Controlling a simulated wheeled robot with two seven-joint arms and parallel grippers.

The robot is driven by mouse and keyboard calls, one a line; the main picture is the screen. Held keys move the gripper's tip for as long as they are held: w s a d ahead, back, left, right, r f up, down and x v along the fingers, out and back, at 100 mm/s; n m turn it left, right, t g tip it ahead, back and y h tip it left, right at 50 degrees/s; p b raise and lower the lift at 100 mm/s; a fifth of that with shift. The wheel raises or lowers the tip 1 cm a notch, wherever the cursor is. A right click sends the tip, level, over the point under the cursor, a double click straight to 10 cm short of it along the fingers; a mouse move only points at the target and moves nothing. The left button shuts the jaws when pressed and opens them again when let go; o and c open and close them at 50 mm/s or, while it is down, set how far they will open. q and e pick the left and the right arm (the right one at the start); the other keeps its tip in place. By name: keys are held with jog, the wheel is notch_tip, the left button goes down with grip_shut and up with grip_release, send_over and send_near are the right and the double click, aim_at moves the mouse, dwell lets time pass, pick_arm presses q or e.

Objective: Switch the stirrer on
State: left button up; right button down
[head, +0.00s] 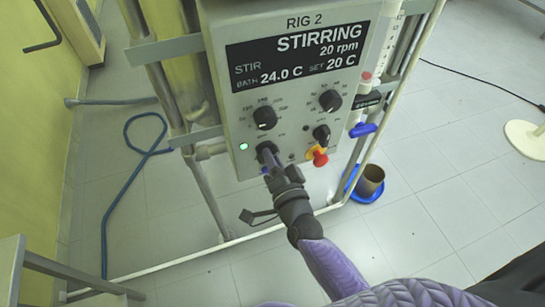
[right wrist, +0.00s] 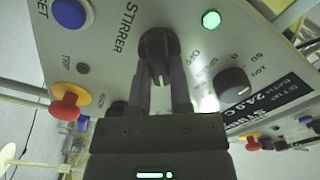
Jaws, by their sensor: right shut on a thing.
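The control box (head: 290,95) of RIG 2 has a dark display (head: 300,55) that reads STIRRING, 20 rpm, bath 24.0 C and set 20 C. The black stirrer knob (right wrist: 155,43), beside the label STIRRER, also shows at the lower left of the panel in the head view (head: 266,148). My right gripper (right wrist: 160,75) is shut on this knob, one finger on each side; it also shows in the head view (head: 273,163). A green lamp (right wrist: 211,19) near the knob is lit. My left gripper is not in view.
Other black dials (head: 264,118) sit above the knob. A red and yellow stop button (head: 319,156) is to its right. Metal frame posts (head: 205,195) flank the box. A blue hose (head: 122,185) lies at left, and a brown beaker (head: 370,180) stands at right.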

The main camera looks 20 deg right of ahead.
jog(key=shift+f+m, duration=0.1)
jog(key=shift+m, duration=0.5)
jog(key=c, duration=0.5)
grip_release()
jog(key=shift+c, duration=0.2)
jog(key=s+p, duration=0.1)
jog(key=s, duration=0.9)
jog(key=shift+d, duration=0.15)
